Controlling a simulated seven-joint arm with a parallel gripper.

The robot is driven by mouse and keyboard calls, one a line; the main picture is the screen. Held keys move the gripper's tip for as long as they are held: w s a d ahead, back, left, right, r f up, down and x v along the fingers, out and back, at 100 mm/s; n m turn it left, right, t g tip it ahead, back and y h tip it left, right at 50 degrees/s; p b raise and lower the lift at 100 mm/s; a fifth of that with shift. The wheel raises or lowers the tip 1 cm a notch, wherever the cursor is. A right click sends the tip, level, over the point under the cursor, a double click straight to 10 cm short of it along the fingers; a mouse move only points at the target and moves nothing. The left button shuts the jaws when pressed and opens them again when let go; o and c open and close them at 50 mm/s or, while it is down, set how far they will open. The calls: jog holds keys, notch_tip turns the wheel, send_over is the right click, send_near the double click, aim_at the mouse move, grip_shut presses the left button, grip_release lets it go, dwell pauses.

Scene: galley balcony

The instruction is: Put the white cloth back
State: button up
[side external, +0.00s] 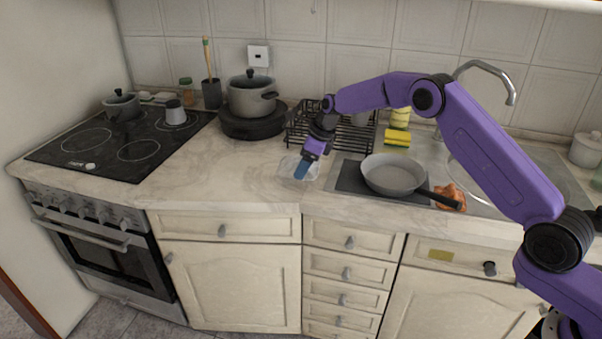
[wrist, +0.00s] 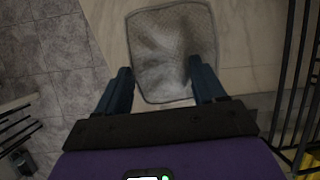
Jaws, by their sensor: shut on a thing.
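The white cloth (side external: 287,167) shows in the side view as a small pale patch on the counter, near its front edge. Whether the cloth touches the counter is hard to tell.
A black dish rack (side external: 300,132) stands just behind my gripper. A grey frying pan (side external: 392,174) on a dark mat is to the right, with a crumpled orange-brown thing (side external: 449,196) by its handle. A lidded pot (side external: 251,96) stands behind left. The counter (side external: 215,175) left of my gripper is clear.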

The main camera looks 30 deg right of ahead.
jog(key=shift+w+a+f, duration=0.1)
jog(key=shift+w+f, duration=0.6)
jog(key=shift+f, duration=1.4)
jog(key=shift+f, duration=0.1)
jog(key=o, duration=0.9)
jog(key=shift+o, duration=0.2)
jog(key=shift+f, duration=0.1)
